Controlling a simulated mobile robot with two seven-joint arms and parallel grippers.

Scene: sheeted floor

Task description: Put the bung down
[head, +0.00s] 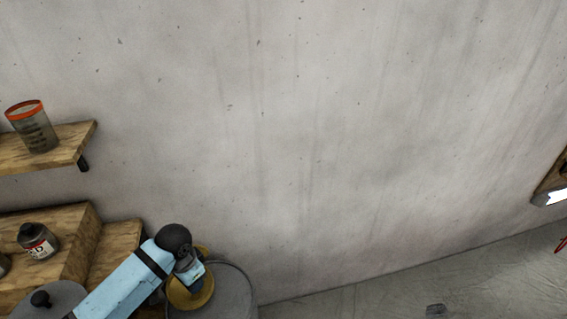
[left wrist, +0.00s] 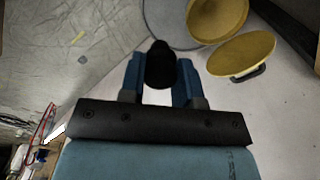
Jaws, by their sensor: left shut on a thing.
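The black bung (left wrist: 160,62) is held between the blue fingers of my left gripper (left wrist: 161,75) in the left wrist view. The fingers are shut on its sides, and its rounded dark end shows between them. In the head view my left arm comes in from the lower left and its hand is over a yellow pot. The bung cannot be made out there. My right gripper is in neither view.
The yellow pot (left wrist: 212,22) is beside a grey round top (head: 232,290); a yellow lid with a dark handle (left wrist: 242,55) is near it. Wooden shelves at left hold a red-rimmed beaker (head: 35,130) and a labelled bottle (head: 39,241).

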